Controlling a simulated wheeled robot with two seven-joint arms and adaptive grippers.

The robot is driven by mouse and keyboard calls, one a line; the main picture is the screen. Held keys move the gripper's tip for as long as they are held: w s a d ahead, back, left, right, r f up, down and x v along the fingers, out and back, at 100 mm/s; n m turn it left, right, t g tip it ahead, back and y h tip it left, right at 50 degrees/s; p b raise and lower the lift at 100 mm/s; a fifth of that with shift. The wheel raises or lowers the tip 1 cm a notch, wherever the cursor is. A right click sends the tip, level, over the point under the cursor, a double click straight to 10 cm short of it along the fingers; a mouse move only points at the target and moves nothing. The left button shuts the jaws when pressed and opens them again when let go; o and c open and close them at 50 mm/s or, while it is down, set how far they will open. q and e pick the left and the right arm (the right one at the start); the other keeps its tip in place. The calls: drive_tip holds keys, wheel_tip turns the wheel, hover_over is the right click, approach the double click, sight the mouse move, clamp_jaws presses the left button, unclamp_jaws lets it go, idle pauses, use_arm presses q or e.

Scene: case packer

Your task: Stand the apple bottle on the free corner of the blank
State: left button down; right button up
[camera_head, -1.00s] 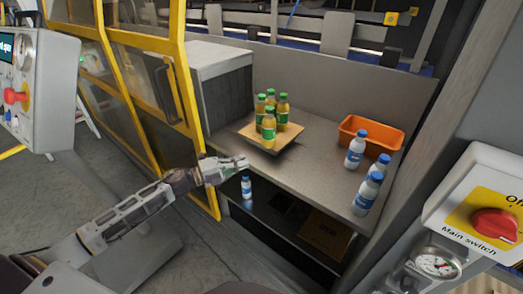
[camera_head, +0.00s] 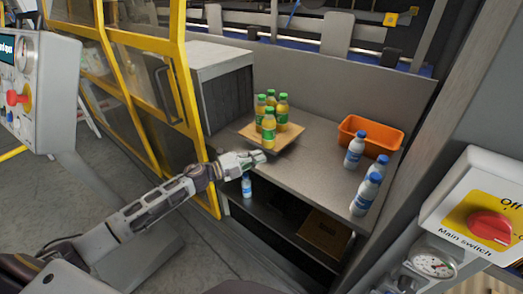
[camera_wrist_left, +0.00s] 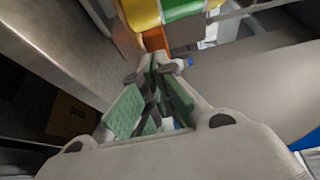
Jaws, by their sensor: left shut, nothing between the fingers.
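Several apple bottles with yellow-green juice and green caps stand upright on the tan cardboard blank (camera_head: 250,133) on the counter. The nearest apple bottle (camera_head: 269,128) stands at the blank's front part, with the others grouped behind it. My left gripper (camera_head: 262,157) is shut and empty, just in front of the blank's near edge and below that bottle in the picture. In the left wrist view its green-padded fingers (camera_wrist_left: 155,68) are together, with a yellow and green bottle (camera_wrist_left: 180,10) partly visible beyond them. My right gripper is not in view.
An orange bin (camera_head: 370,138) stands at the counter's back right. Several white-and-blue bottles (camera_head: 355,150) stand in front of it. Another small bottle (camera_head: 247,187) is on the lower shelf. The middle of the counter (camera_head: 315,165) is clear. A yellow-framed door (camera_head: 190,110) stands left.

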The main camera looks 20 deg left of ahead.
use_arm(q)
drive_tip(key=w, duration=0.3)
drive_tip(key=shift+d, duration=0.15)
drive_tip(key=shift+w, duration=0.6)
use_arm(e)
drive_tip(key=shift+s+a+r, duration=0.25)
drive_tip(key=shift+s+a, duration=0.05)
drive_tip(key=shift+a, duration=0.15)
use_arm(q)
drive_tip(key=shift+w, duration=0.15)
